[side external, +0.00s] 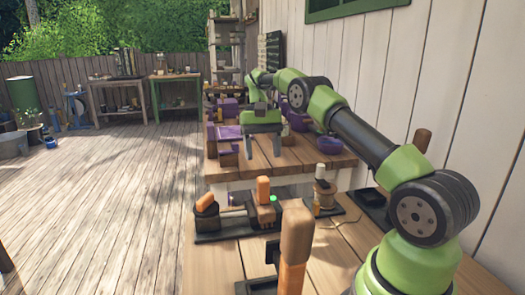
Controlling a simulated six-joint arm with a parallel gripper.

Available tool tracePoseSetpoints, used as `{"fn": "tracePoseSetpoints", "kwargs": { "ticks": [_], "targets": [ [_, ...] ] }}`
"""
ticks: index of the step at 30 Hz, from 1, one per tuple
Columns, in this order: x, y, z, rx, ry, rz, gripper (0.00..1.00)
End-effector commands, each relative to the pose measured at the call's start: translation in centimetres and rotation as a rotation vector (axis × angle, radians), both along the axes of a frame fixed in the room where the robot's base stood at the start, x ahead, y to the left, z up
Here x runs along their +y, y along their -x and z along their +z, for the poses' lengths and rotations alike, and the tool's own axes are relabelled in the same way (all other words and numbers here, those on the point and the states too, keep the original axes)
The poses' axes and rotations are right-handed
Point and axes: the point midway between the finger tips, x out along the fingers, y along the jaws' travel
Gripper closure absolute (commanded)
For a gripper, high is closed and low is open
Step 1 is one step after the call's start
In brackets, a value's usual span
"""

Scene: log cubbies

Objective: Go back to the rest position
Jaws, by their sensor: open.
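My gripper (264,149) hangs over the far wooden table (300,168), with its fingers pointing down. The fingers are spread and nothing shows between them. The green arm reaches back to it from the near right. Purple and wooden block-like pieces (228,132) stand just left of the gripper on the same table. I cannot tell from this view whether a finger touches any of them. Part of the table behind the gripper is hidden.
Purple bowls (328,145) sit right of the gripper, close to the arm. The near bench holds an orange-handled wooden tool (296,245), another orange-topped piece (263,190) and a spool (325,190). A plank wall (465,90) bounds the right. The deck (100,200) at left is mostly clear.

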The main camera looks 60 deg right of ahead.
Motion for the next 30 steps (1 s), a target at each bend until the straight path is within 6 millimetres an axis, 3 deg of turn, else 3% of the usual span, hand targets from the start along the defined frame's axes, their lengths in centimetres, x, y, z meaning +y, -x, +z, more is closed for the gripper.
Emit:
{"fn": "tracePoseSetpoints", "kwargs": {
  "ticks": [8, 11, 17, 24, 30],
  "targets": [
    [0.5, -0.1, 1.1, -0.017, 0.012, 0.019, 0.39],
    [1.7, 0.0, 3.4, -0.058, 0.037, 0.064, 0.39],
    [6.0, 1.5, 9.4, -0.204, 0.107, 0.185, 0.39],
    [11.7, 6.0, 14.2, -0.421, 0.165, 0.288, 0.39],
    [15.9, 11.2, 15.6, -0.623, 0.189, 0.333, 0.39]
  ]
}}
